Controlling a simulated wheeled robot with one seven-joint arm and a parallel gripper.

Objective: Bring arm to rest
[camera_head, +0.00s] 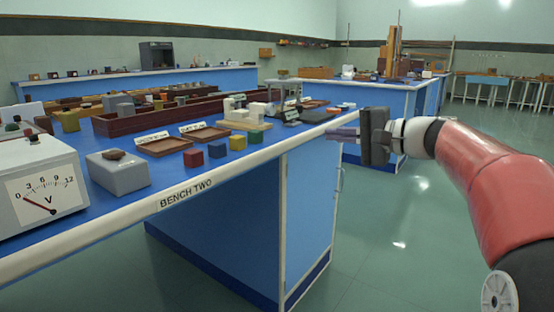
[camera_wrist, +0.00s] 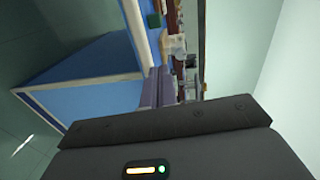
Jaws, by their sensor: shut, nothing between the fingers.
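My gripper (camera_head: 344,133) is at the right in the head view, beside the right end of bench two, at about the height of its top. Its fingers point left, toward the bench edge, and it is shut and empty. In the wrist view the closed fingers (camera_wrist: 158,88) show at the middle, with the bench turned on its side beyond them. My red arm reaches in from the right edge of the head view. Whether the fingers touch the bench edge cannot be told.
Another blue bench (camera_head: 375,97) stands behind. The floor (camera_head: 400,220) at the right is clear.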

